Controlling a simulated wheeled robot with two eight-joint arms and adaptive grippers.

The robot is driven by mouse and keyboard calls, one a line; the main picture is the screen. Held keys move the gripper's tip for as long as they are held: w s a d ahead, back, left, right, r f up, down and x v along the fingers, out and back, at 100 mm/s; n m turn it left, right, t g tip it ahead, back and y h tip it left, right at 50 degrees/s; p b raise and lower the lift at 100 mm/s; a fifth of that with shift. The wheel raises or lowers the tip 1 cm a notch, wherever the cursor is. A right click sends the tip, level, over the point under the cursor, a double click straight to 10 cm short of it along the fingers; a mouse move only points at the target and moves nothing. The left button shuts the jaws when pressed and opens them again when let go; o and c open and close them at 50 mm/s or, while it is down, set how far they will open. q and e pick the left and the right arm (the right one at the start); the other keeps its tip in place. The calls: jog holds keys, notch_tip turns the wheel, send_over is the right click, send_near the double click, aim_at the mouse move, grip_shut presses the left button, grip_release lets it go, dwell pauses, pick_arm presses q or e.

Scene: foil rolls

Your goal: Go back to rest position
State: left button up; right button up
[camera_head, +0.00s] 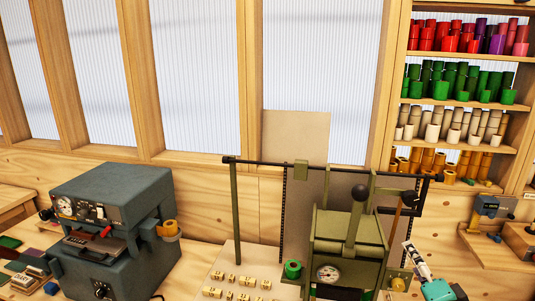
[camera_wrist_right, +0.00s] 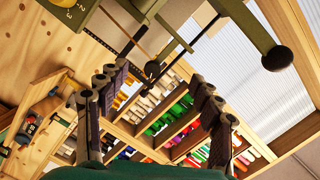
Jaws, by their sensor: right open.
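My right gripper (camera_head: 412,262) is at the lower right of the head view, beside the olive press (camera_head: 345,240) with its gauge and black-knobbed lever. In the right wrist view the gripper's two dark fingers (camera_wrist_right: 158,88) stand wide apart with nothing between them. Foil rolls in red, green, cream and gold fill the shelves (camera_head: 459,102) at the upper right, well away from the gripper. A green foil roll (camera_head: 292,270) is at the left of the press. My left gripper is not in view.
A dark grey machine (camera_head: 110,235) with a gold roll (camera_head: 168,228) at its side stands at the left. Small brass type blocks (camera_head: 240,282) lie on a pale board. A wooden stand with a small device (camera_head: 490,207) is at the far right. Olive bars and a black knob (camera_wrist_right: 278,57) cross the upper wrist view.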

jog(key=s+a+f+n+g+y+b, duration=0.2)
jog(key=a+f+n+y, duration=0.15)
jog(key=a+f, duration=0.4)
jog(key=s+a+f+n+g+y+b, duration=0.1)
jog(key=a+f+n+g+y+b, duration=0.3)
jog(key=a, duration=0.7)
jog(key=s+a+f+n+g+h+b, duration=0.1)
jog(key=s+a+f+n+g+h, duration=0.2)
jog(key=s+f+n, duration=0.3)
jog(key=s+a+f+h, duration=0.1)
jog(key=s+f, duration=0.3)
jog(key=f, duration=0.2)
jog(key=shift+s+a+f+n, duration=0.25)
jog(key=shift+a+f+n, duration=0.05)
jog(key=shift+a+n, duration=0.05)
